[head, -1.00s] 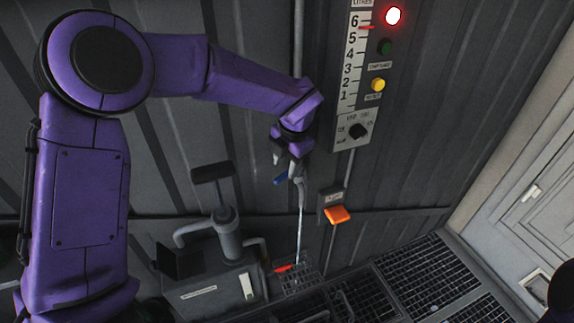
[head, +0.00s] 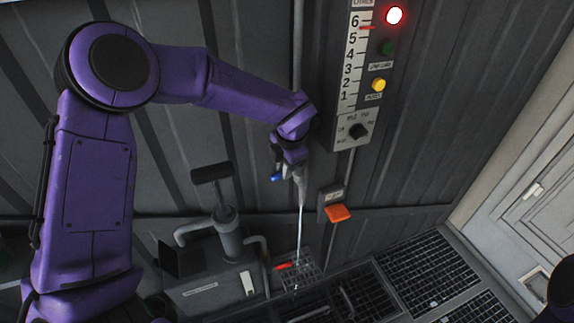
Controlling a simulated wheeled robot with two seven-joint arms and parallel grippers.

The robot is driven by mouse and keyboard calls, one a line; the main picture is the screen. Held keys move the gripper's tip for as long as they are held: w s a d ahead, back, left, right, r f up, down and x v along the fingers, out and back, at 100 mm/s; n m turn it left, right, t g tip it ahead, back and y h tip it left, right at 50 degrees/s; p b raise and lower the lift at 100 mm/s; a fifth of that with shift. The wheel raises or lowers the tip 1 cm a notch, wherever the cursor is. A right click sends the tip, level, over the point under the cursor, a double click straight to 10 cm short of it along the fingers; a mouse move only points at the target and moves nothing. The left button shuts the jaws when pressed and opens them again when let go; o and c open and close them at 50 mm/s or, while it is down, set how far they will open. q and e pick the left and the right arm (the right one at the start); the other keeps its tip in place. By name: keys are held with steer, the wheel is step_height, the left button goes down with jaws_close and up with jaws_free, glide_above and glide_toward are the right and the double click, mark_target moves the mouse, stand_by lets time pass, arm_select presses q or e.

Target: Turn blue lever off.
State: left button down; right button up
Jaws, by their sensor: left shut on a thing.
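The blue lever (head: 277,177) sits on a grey tap (head: 300,178) at the wall pipe, and only a short blue end shows. My left gripper (head: 284,168) is at the tap, pointing down, shut on the lever and hiding most of it. A thin pale stream (head: 299,235) runs from the tap down to a grate (head: 305,275). My right gripper is not in view.
A gauge panel (head: 355,80) with a lit red lamp (head: 395,15) and a knob (head: 359,131) is on the wall. An orange paddle (head: 338,213) sticks out right of the stream. A hand pump (head: 228,235) stands left. Floor gratings (head: 425,270) lie right.

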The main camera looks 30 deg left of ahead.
arm_select(q)
steer(key=shift+w+a+r+m+p, duration=0.2)
steer(key=shift+a+m+p, duration=0.3)
steer(key=shift+m+p, duration=0.5)
steer(key=shift+w+a+f+m+t, duration=0.1)
steer(key=shift+w+f+m+t, duration=0.05)
steer(key=shift+m+t, duration=0.2)
steer(key=shift+f, duration=0.1)
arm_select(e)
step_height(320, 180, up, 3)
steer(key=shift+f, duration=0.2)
arm_select(q)
steer(key=c, duration=1.2)
jaws_free()
steer(key=shift+o, duration=0.8)
steer(key=shift+w, duration=0.1)
steer(key=b+v, duration=0.2)
steer(key=v, duration=0.8)
steer(key=shift+r, duration=0.35)
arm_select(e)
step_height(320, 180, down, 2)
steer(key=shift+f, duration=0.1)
